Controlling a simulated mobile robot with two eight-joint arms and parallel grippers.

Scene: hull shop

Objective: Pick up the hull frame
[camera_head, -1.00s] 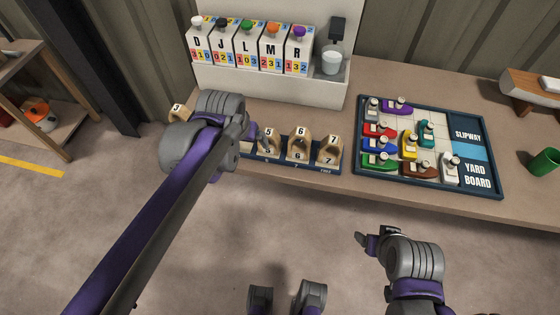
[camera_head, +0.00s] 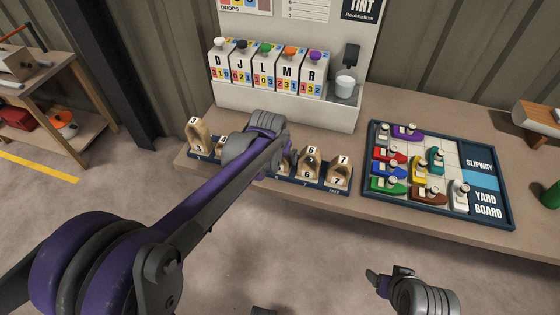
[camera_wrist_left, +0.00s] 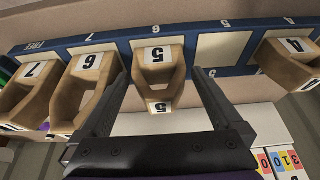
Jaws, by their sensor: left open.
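Wooden hull frames stand in a dark blue rack (camera_head: 322,187) along the bench's front. In the left wrist view, frame 5 (camera_wrist_left: 158,71) lies between the spread fingers of my left gripper (camera_wrist_left: 161,76). The gripper is open, with a finger on each side of frame 5; contact is not clear. Its fingers are hidden in the head view. My right gripper (camera_head: 384,280) is low in front of the bench, away from the rack; its opening is unclear.
An empty pad (camera_wrist_left: 221,48) lies beside frame 5, with frame 6 (camera_wrist_left: 82,80) close on the other side. Lettered tint dispensers (camera_head: 265,70) stand behind the rack. The yard board (camera_head: 490,219) with several toy boats is to the right, with a green cup (camera_head: 552,196) beyond.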

